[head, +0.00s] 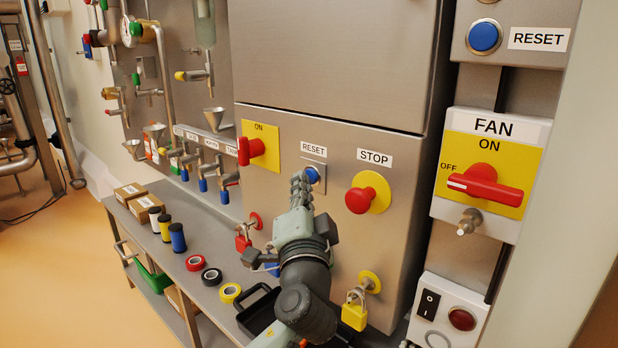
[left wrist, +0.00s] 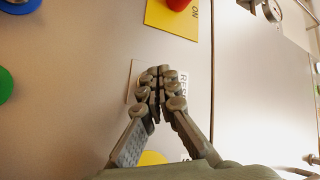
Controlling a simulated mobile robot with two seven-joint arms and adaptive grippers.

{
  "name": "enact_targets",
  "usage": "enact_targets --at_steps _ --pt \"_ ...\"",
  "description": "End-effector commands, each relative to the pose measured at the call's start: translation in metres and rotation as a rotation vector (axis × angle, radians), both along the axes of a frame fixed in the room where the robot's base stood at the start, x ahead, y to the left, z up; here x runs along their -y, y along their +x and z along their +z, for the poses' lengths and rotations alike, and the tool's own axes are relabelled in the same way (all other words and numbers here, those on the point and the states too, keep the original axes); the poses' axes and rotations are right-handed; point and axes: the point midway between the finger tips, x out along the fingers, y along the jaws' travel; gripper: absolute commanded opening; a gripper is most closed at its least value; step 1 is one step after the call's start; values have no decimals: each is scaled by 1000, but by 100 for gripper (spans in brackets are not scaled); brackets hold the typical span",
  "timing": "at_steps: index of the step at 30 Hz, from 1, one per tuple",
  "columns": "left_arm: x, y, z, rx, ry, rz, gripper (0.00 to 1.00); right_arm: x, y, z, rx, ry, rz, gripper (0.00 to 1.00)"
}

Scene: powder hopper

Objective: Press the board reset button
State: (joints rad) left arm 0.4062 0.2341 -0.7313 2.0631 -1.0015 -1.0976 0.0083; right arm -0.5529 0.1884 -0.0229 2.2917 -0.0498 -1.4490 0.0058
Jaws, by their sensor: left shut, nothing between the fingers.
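The board's blue reset button (head: 313,174) sits on a square plate under a RESET label (head: 313,149), between the red ON switch and the red STOP button. My left gripper (head: 302,182) is shut and empty, its fingertips right at the button's left side in the head view. In the left wrist view the shut fingertips (left wrist: 161,76) lie over the button's plate (left wrist: 133,80) and hide the button; part of the RESET label (left wrist: 182,84) shows beside them. I cannot tell whether the fingertips touch the button. My right gripper is not in view.
The red STOP button (head: 366,197) is close on the right, and the red ON switch (head: 250,150) on the left. Another blue RESET button (head: 484,37) is at upper right, above the FAN switch (head: 485,184). A yellow padlock (head: 355,312) hangs below. A bench (head: 205,300) holds tape rolls.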

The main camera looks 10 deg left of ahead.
Motion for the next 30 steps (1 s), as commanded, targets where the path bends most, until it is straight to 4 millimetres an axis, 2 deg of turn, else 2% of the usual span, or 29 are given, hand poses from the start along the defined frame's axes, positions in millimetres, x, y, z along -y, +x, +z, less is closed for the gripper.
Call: enact_targets --at_steps 19,30 --pt "2 3 0 0 0 -1 0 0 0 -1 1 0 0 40" --pt "-6 -10 0 0 0 -1 0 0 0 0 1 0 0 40"
